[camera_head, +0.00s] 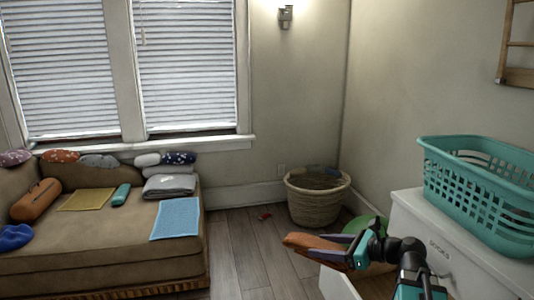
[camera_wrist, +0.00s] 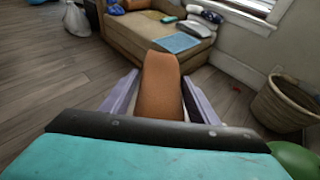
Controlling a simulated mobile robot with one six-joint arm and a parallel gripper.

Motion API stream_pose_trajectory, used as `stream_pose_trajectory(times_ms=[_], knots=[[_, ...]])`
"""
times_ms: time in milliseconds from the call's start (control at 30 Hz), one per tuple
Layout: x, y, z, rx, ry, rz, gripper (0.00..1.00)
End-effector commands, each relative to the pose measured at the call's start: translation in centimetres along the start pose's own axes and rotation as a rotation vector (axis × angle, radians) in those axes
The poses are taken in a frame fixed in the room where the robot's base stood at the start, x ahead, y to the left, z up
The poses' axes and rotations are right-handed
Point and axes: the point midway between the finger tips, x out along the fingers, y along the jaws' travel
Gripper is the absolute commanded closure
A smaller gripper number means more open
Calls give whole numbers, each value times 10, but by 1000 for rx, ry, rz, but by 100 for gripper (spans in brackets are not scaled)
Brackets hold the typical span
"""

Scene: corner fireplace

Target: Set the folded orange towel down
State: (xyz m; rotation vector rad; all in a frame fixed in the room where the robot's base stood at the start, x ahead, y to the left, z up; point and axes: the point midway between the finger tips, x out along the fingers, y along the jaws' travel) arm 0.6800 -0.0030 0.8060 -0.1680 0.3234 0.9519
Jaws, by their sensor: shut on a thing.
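The folded orange towel (camera_head: 314,244) is held out over the floor in the head view, in front of the white cabinet. It also fills the space between the fingers in the wrist view (camera_wrist: 160,83). My gripper (camera_head: 345,255) is shut on the towel, with one pale finger on each side of it in the wrist view (camera_wrist: 160,98). The towel's near end is hidden by the gripper body. Its far end sticks out past the fingertips and touches nothing that I can see.
A sofa (camera_head: 95,240) at the left bears a blue cloth (camera_head: 176,218), a yellow cloth (camera_head: 86,199) and a grey folded stack (camera_head: 168,185). A wicker basket (camera_head: 317,205) stands in the corner. A teal basket (camera_head: 478,205) sits on the white cabinet (camera_head: 420,214). Floor between is mostly clear.

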Motion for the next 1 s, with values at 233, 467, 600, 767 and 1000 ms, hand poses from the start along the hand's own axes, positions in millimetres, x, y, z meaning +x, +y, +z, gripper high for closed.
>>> stream_pose_trajectory(times_ms=[233,467,600,767,1000], knots=[[-3,4,6,4,-2,-12,73],[-6,3,15,5,-3,-12,73],[-8,3,22,5,-3,-12,73],[-11,3,29,4,-3,-11,73],[-15,3,39,4,-2,-11,73]])
